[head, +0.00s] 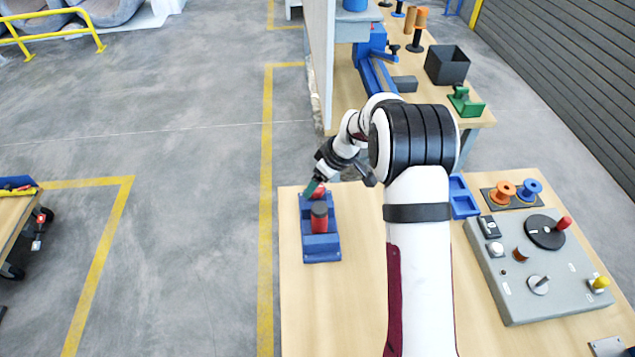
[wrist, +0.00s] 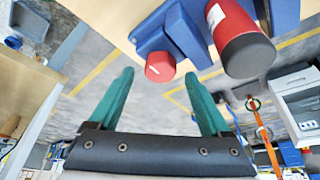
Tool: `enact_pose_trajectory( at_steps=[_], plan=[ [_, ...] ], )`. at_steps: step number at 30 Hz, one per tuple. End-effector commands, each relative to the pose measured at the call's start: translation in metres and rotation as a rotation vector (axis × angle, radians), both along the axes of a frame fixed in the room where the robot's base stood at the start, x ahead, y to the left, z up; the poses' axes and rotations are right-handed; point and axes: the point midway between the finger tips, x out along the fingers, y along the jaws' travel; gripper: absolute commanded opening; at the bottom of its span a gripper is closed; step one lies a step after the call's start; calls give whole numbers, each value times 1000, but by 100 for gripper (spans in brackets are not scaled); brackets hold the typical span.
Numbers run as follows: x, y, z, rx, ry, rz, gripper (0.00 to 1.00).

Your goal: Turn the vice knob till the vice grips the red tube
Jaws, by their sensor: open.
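The blue vice (head: 322,246) stands on the wooden table near its left edge. The red tube (head: 320,222), with a dark end, stands upright in it; in the wrist view the tube (wrist: 233,22) is at the upper right. The red vice knob (wrist: 160,67) has a white mark on its face and shows at the far end of the vice in the head view (head: 319,191). My gripper (wrist: 160,75) is open, its green fingers on either side of the knob in the picture, with gaps visible. Contact between tube and jaws is hard to tell.
A grey control panel (head: 510,275) with knobs and a dial is on the right of the table. A blue tray (head: 463,205) and a holder with orange (head: 502,190) and blue spools (head: 529,188) stand behind it. The table in front of the vice is clear.

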Motion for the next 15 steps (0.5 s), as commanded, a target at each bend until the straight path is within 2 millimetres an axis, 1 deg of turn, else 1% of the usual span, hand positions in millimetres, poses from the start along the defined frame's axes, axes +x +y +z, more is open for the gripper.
enact_pose_trajectory(
  at_steps=[1, 4, 13, 14, 15],
  plan=[
    [1, 2, -6, 0, 1, 0, 81],
    [4, 4, -13, -1, 0, 1, 81],
    [5, 5, -16, 0, 0, 0, 81],
    [4, 5, -16, 0, 0, 0, 80],
    [4, 5, -16, 0, 0, 0, 72]
  ],
)
